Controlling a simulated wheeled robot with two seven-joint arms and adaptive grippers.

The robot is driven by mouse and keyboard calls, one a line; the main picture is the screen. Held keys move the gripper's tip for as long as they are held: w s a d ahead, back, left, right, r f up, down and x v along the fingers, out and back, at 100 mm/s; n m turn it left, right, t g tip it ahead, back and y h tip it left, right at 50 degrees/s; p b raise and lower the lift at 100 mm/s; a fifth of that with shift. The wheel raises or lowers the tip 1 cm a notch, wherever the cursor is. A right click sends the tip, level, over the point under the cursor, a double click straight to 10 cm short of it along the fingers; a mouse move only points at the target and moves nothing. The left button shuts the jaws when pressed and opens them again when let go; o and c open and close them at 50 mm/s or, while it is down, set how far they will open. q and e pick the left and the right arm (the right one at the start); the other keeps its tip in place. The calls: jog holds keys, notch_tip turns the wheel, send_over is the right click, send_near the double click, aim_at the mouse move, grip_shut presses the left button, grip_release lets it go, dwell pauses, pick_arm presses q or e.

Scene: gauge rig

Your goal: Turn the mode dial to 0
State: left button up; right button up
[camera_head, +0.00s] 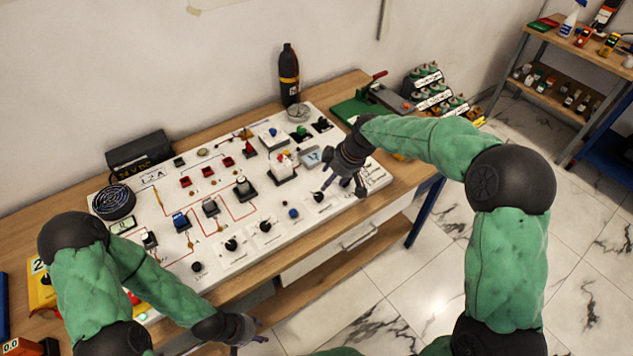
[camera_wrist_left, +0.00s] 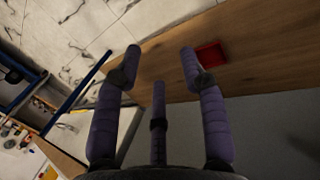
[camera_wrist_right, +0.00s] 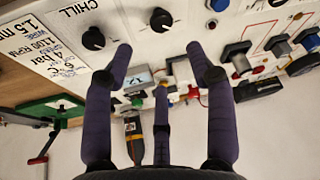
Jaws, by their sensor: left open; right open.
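Several black rotary dials sit along the front of the white panel (camera_head: 205,265). One dial (camera_head: 319,197) is beside my right gripper (camera_head: 338,186), and two more, a middle dial (camera_head: 265,226) and a left dial (camera_head: 231,244), are further left. I cannot read which is the mode dial. The right wrist view shows a dial near the word CHILL (camera_wrist_right: 93,38) and another dial (camera_wrist_right: 160,20), both beyond the open, empty fingers. My left gripper (camera_head: 250,335) is open and empty off the bench's front edge; its fingers show in the left wrist view (camera_wrist_left: 160,60).
Switches, a raised red-and-white block (camera_head: 283,172) and a small display (camera_head: 310,157) stand on the panel. A dark shell-shaped bottle (camera_head: 289,75) is at the back. The wooden bench edge (camera_head: 300,245) runs along the front, with open floor beyond.

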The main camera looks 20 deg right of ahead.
aim_at(319, 195)
jog(key=x, duration=0.2)
jog(key=b+x, duration=0.1)
jog(key=x, duration=0.5)
jog(key=shift+s+a+f+b, duration=0.1)
jog(key=shift+s+a+b, duration=0.05)
jog(key=shift+s+b, duration=0.2)
jog(key=shift+x, duration=0.8)
pick_arm(q)
jog(key=shift+s+f, duration=0.45)
jog(key=shift+f, duration=0.35)
